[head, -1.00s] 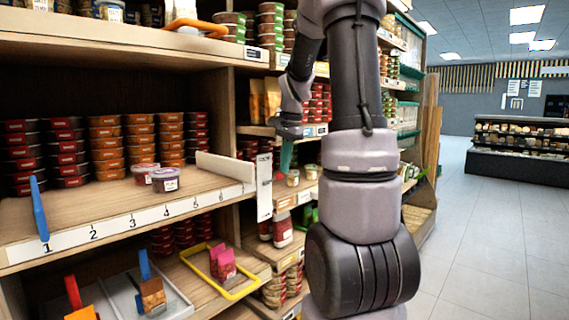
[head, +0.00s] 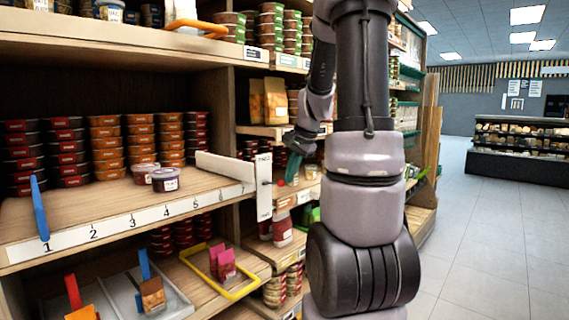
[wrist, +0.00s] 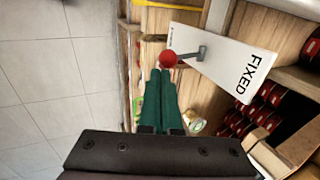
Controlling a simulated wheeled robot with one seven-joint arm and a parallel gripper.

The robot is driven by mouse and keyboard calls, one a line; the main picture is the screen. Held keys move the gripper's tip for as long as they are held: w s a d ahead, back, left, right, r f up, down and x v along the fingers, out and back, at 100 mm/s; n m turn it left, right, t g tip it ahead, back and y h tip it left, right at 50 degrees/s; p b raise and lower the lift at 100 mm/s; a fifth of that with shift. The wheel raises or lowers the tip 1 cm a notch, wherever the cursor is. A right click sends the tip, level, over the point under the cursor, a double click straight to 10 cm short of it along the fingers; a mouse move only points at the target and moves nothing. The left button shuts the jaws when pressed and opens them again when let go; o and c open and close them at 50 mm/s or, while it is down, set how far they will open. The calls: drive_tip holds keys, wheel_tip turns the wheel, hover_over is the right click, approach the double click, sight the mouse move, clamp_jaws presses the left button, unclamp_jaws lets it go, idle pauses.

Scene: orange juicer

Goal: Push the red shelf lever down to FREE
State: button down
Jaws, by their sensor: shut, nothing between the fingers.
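The red lever knob (wrist: 168,58) shows in the wrist view at the end of a grey lever arm (wrist: 188,54). The arm comes from a white plate (wrist: 222,66) marked FIXED at its lower right end; the small marking at the other end is unreadable. The same plate (head: 264,188) hangs upright at the shelf's right end in the head view. My gripper (wrist: 160,74) has its green fingers together and empty, with the tips right beside the knob, on the FIXED side. I cannot tell whether they touch it. The fingers also show in the head view (head: 292,168).
A blue divider (head: 39,207) stands at the left. A yellow frame (head: 238,292) lies below. The aisle floor (head: 485,235) at right is clear.

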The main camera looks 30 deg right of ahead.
drive_tip(key=shift+s+d+f, duration=0.1)
drive_tip(key=shift+s+f, duration=0.1)
drive_tip(key=shift+f, duration=0.7)
drive_tip(key=shift+s+f, duration=0.15)
drive_tip(key=shift+f, duration=0.8)
drive_tip(key=shift+s+d+f, duration=0.1)
drive_tip(key=shift+s+f, duration=0.1)
drive_tip(key=shift+f, duration=0.7)
drive_tip(key=shift+r, duration=0.15)
drive_tip(key=shift+r, duration=0.7)
drive_tip(key=s+d+r, duration=0.5)
drive_tip(key=s+r, duration=0.2)
drive_tip(key=r, duration=0.2)
drive_tip(key=shift+s+d, duration=0.2)
drive_tip(key=shift+s, duration=0.1)
drive_tip(key=shift+r, duration=0.1)
